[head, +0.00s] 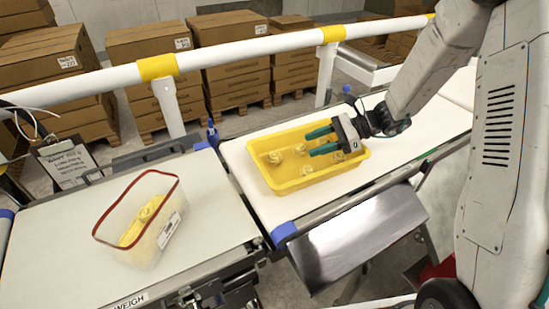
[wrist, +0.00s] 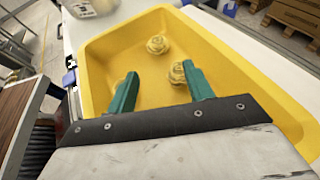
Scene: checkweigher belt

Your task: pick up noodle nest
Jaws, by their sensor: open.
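Several pale yellow noodle nests lie in a yellow tray (head: 262,151) on the right-hand belt. In the head view one nest (head: 274,158) is at the left of the tray and another (head: 300,149) is near its middle. My gripper (head: 310,143) is over the tray, its teal fingers apart and empty. In the wrist view one nest (wrist: 157,44) lies farther in on the tray floor (wrist: 115,50). A second nest (wrist: 178,72) is beside the right finger, partly hidden by it. A third shows only slightly behind the left finger.
A clear red-rimmed container (head: 150,245) with yellow contents and a label stands on the left weigh belt (head: 60,240). A white rail (head: 240,50) with yellow bands runs behind the belts. Stacked cardboard boxes (head: 232,45) stand beyond it.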

